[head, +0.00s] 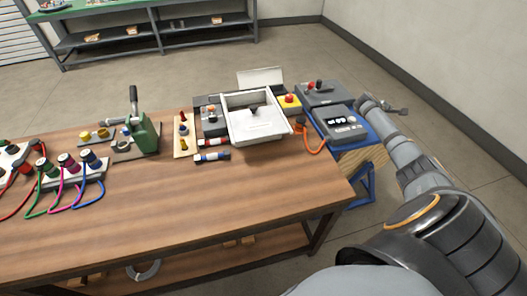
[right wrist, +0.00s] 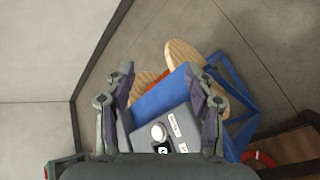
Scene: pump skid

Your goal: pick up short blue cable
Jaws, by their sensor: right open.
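A blue cable (head: 88,207) hangs in a loop from a small connector block (head: 72,176) at the left of the wooden table, beside a magenta and a green cable. I cannot tell whether it is the short one. My right gripper (head: 385,106) is far to the right of it, past the table's right end, near a grey instrument box (head: 340,124). In the right wrist view, my right gripper (right wrist: 163,78) has its fingers spread with nothing held, with the grey box below. My left gripper is not in view.
A white open box (head: 256,138), a green press (head: 143,136) and small parts line the back of the wooden table (head: 190,210). A blue stand (head: 362,185) is at its right end. The table's front middle is clear.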

